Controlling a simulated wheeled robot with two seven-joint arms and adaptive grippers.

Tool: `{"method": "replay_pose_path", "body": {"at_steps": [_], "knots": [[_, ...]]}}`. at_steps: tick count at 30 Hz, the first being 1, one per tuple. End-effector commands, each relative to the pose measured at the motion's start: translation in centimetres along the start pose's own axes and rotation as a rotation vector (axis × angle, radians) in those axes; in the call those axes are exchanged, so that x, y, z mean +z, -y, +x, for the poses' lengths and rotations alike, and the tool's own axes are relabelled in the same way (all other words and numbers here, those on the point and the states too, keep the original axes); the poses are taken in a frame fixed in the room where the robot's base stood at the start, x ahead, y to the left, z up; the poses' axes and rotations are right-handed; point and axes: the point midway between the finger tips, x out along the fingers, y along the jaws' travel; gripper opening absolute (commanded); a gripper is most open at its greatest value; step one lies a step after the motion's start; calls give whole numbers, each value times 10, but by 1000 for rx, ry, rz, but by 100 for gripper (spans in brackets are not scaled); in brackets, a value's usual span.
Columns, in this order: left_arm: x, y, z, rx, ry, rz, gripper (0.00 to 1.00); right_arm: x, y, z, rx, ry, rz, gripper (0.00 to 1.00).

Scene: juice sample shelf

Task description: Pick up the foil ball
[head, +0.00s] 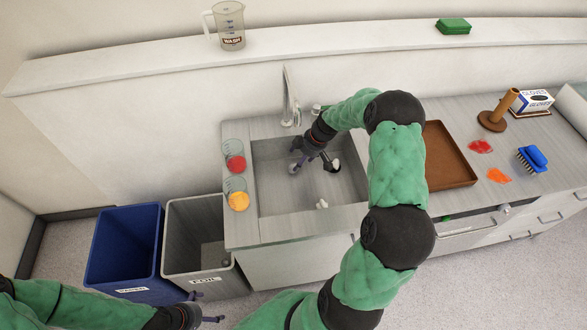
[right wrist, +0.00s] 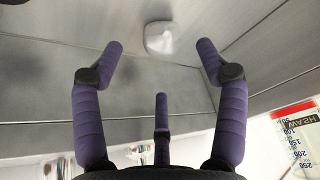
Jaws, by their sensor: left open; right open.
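The foil ball (head: 322,204) is a small pale lump inside the grey sink (head: 262,212), by its front wall. In the right wrist view the foil ball (right wrist: 158,38) is a whitish, crumpled lump, just beyond the fingertips and about centred between them. My right gripper (head: 314,166) is open and empty inside the sink, behind the ball and apart from it. Its purple fingers (right wrist: 160,58) are spread in the right wrist view. My left gripper (head: 203,308) is open and empty, low in front of the bins, away from the sink.
Left of the sink stand a blue bin (head: 101,245) and a grey bin labelled FOIL (head: 183,262). Red (head: 236,163) and yellow (head: 238,200) samples in glasses sit at the sink's left edge. A brown tray (head: 465,182) lies to the right. A faucet (head: 291,100) stands behind.

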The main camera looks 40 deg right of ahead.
Motion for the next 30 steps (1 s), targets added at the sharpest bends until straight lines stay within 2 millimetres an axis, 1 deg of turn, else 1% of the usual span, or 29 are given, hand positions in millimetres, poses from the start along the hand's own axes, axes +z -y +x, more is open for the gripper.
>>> {"method": "replay_pose_path", "body": {"at_steps": [5,13,16,21,22,23,24,27,30], "knots": [[0,1,3,0,0,0,100,-1,2,12,0,0,-1,74],[0,4,10,0,0,0,100,-1,5,48,-1,0,0,74],[0,4,11,0,0,0,100,-1,4,53,1,0,0,74],[0,4,10,0,0,0,100,-2,4,52,2,0,0,74],[0,4,10,0,0,0,100,-2,4,52,2,0,0,68],[0,4,10,0,0,0,100,-2,4,52,2,0,0,60],[0,4,10,0,0,0,100,-2,4,52,1,0,0,48],[0,4,10,0,0,0,100,-2,4,52,1,0,0,24],[0,4,10,0,0,0,100,-1,4,52,1,0,0,24]]}}
